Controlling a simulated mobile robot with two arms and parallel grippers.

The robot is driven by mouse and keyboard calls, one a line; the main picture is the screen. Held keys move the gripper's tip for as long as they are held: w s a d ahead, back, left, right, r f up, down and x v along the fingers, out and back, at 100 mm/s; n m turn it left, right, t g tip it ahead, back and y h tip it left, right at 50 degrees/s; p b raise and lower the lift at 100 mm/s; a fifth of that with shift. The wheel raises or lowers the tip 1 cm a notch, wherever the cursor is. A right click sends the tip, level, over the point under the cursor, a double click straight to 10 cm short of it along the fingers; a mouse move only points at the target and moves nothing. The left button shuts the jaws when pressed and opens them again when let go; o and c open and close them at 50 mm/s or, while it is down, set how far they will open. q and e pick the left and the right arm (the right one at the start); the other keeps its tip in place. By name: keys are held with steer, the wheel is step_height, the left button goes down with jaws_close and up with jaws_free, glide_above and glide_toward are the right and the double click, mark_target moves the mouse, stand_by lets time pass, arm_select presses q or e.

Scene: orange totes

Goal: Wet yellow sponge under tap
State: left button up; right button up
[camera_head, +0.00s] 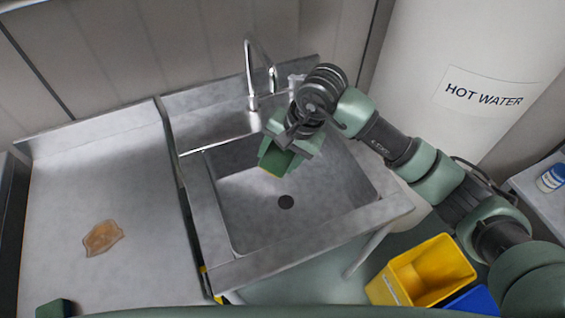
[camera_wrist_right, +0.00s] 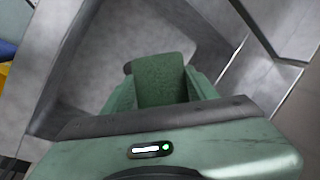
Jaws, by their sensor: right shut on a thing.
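The sponge (camera_head: 276,167) shows a green scouring face and a thin yellow edge in the head view. My right gripper (camera_head: 284,153) is shut on it and holds it over the sink basin (camera_head: 315,190). In the right wrist view the green face of the sponge (camera_wrist_right: 160,78) sits between the two green fingers. The chrome tap (camera_head: 249,72) stands at the back of the sink, behind and left of the gripper. I cannot make out any water running from it.
A drain hole (camera_head: 286,202) is in the basin floor. A white hot water tank (camera_head: 440,60) stands at the right. Yellow (camera_head: 432,270) and blue (camera_head: 474,301) bins stand below the sink.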

mark_target(273, 145)
steer(key=w, duration=0.1)
steer(key=w+a, duration=0.1)
steer(key=w+f, duration=0.1)
steer(key=w, duration=0.1)
steer(key=shift+a+b, duration=0.15)
steer(key=shift+b, duration=0.15)
steer(key=shift+w+a+f+b, duration=0.2)
steer(key=shift+w+b, duration=0.4)
steer(key=shift+w+a+f+b, duration=0.15)
steer(key=shift+w+b, duration=0.4)
steer(key=shift+b, duration=0.05)
steer(key=shift+w+a+b, duration=0.15)
steer(key=shift+w+b, duration=0.4)
steer(key=shift+w+a+b, duration=0.15)
steer(key=shift+w+b, duration=0.35)
steer(key=shift+w, duration=0.05)
steer(key=shift+s, duration=0.1)
steer(key=shift+s+d, duration=0.25)
steer(key=shift+s, duration=0.4)
steer(key=shift+s+d, duration=0.2)
steer(key=shift+s, duration=0.4)
steer(key=shift+s+d, duration=0.25)
steer(key=shift+s, duration=0.6)
steer(key=shift+s+d, duration=0.25)
steer(key=shift+s, duration=0.55)
steer(key=shift+s+d, duration=0.25)
steer(key=shift+s, duration=0.6)
